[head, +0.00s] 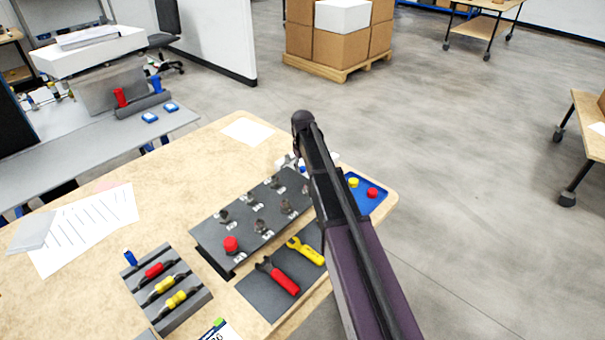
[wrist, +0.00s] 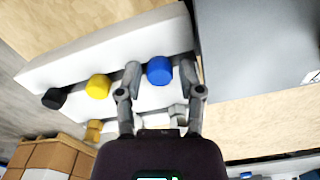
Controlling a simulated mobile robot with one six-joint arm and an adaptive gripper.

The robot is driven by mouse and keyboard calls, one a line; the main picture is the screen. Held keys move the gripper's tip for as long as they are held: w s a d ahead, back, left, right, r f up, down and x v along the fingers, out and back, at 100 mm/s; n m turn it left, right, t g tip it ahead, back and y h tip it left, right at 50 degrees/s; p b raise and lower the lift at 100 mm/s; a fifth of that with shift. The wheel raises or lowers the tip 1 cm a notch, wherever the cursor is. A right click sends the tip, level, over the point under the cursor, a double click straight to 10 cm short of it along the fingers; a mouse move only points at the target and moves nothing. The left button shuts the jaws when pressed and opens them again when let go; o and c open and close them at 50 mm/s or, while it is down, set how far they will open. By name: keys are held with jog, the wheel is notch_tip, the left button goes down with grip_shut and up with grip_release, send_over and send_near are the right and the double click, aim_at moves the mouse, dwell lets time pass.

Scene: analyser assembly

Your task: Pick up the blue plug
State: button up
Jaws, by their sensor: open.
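The blue plug (wrist: 159,71) is a short round cylinder on a white stepped rack (wrist: 60,62) in the wrist view. My gripper (wrist: 160,80) is open, with one finger on each side of the blue plug in that picture. I cannot tell whether either finger touches it. A yellow plug (wrist: 98,87) and a black plug (wrist: 54,98) stand in the same row to the left. In the head view my arm hides most of the white rack (head: 333,158) and the gripper.
A dark panel (head: 245,215) with several connectors and a red knob (head: 231,244) is beside the rack. A blue tray (head: 372,205) holds yellow and red pieces near the table's right edge. Red and yellow tools lie on a dark mat (head: 262,305). A grey block (head: 186,312) holds coloured connectors.

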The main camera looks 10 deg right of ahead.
aim_at(303, 167)
jog(key=shift+c, duration=0.2)
dwell(0.3)
jog(key=c, duration=0.6)
jog(key=shift+o, duration=0.2)
jog(key=shift+r, duration=0.2)
notch_tip(303, 167, up, 10)
jog(key=p, duration=1)
jog(key=shift+f, duration=0.15)
jog(key=shift+d, duration=0.1)
